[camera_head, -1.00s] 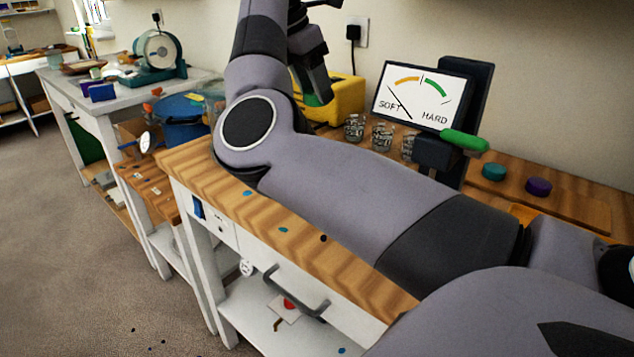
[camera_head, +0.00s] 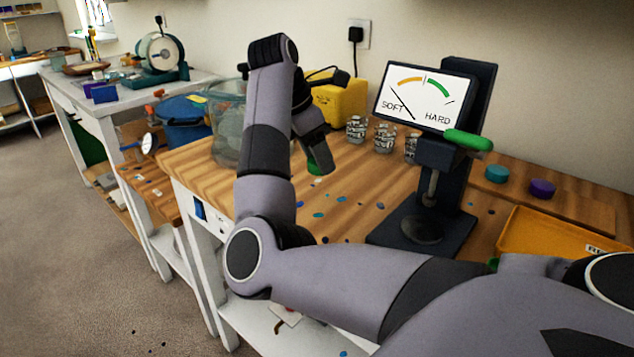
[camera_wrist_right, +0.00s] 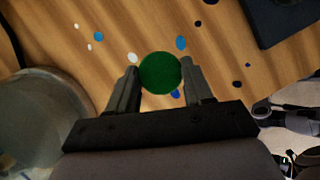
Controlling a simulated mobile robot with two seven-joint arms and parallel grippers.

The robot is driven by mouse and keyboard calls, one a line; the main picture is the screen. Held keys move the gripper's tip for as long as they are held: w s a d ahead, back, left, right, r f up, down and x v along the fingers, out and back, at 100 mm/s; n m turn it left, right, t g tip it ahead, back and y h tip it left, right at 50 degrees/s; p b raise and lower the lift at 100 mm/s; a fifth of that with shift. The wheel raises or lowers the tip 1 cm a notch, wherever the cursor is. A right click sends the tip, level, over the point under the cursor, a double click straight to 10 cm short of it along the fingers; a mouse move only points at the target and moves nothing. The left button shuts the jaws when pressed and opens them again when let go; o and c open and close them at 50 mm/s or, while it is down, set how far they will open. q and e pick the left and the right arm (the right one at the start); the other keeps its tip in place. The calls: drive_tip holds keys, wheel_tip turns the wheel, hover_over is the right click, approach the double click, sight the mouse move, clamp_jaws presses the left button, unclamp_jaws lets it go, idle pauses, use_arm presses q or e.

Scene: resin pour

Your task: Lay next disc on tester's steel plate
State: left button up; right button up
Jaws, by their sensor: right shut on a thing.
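My right gripper (camera_head: 318,168) is shut on a green disc (camera_head: 320,166) above the wooden bench. In the right wrist view the green disc (camera_wrist_right: 161,73) sits between the two fingertips (camera_wrist_right: 160,84). The hardness tester (camera_head: 460,150) stands to the right of the gripper, with a green handle (camera_head: 468,140) and a dial reading towards SOFT. Its round steel plate (camera_head: 422,230) on the dark base is bare. A teal disc (camera_head: 496,174) and a purple disc (camera_head: 541,189) lie on a wooden board at the right. My left gripper is not in view.
A clear bucket (camera_head: 228,118) stands left of my right arm. A yellow box (camera_head: 345,104) and several patterned cups (camera_head: 384,137) stand behind. An orange tray (camera_head: 545,240) lies right of the tester. Coloured spots dot the bench between gripper and tester.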

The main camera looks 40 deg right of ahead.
sight(317, 195)
drive_tip(key=shift+f, duration=2.75)
drive_tip(key=shift+f, duration=0.15)
drive_tip(key=o, duration=1)
